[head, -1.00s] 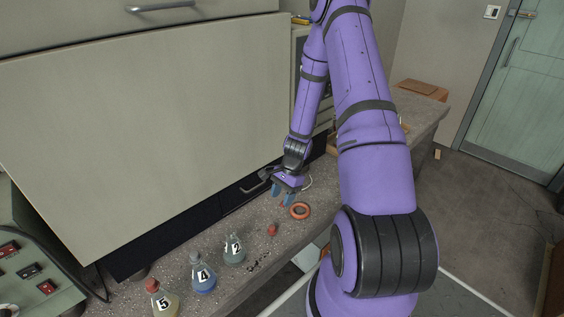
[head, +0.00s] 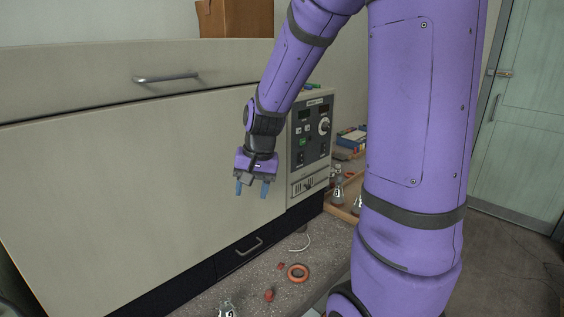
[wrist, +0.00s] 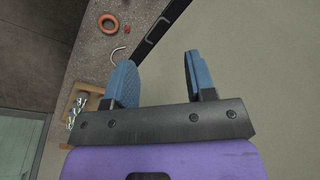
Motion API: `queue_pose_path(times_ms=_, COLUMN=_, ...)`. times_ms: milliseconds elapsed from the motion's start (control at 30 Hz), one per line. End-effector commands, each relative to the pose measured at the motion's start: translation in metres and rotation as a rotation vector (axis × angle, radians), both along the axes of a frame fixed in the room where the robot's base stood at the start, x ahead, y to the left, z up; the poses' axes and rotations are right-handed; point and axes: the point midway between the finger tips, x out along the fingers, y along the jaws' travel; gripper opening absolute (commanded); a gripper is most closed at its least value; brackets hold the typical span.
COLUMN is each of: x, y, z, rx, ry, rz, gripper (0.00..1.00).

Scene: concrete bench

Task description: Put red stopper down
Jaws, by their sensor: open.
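My gripper (head: 252,190) is raised in front of the pale cabinet front, well above the bench. Its blue fingers are apart with nothing between them, as the wrist view (wrist: 164,78) also shows. A small red stopper (head: 281,266) lies on the speckled bench top, just left of an orange ring (head: 298,273). It also shows in the wrist view (wrist: 127,30) beside the ring (wrist: 109,22). A second, larger red stopper-like piece (head: 269,295) sits nearer the front in the head view. Which one the task names, I cannot tell.
A white curved cable (head: 300,244) lies behind the ring. A flask (head: 227,310) is cut off at the bottom edge. A control panel (head: 311,135) stands right of the cabinet, with a wooden tray (head: 342,213) holding glassware beside it. The air around my gripper is clear.

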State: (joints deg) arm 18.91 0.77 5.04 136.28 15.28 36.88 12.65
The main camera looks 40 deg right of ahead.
Motion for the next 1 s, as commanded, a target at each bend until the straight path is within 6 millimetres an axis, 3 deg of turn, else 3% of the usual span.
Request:
queue_pose_path(times_ms=33, x=-0.008, y=0.008, z=0.017, rx=-0.022, ry=-0.029, rz=0.044, gripper=0.5)
queue_pose_path(times_ms=200, x=-0.039, y=0.029, z=0.06, rx=-0.087, ry=-0.098, rz=0.184, gripper=0.5)
queue_pose_path(times_ms=500, x=-0.106, y=0.056, z=0.118, rx=-0.206, ry=-0.221, rz=0.415, gripper=0.5)
queue_pose_path(times_ms=800, x=-0.166, y=0.066, z=0.145, rx=-0.301, ry=-0.317, rz=0.578, gripper=0.5)
queue_pose_path(times_ms=1000, x=-0.178, y=0.066, z=0.148, rx=-0.32, ry=-0.334, rz=0.61, gripper=0.5)
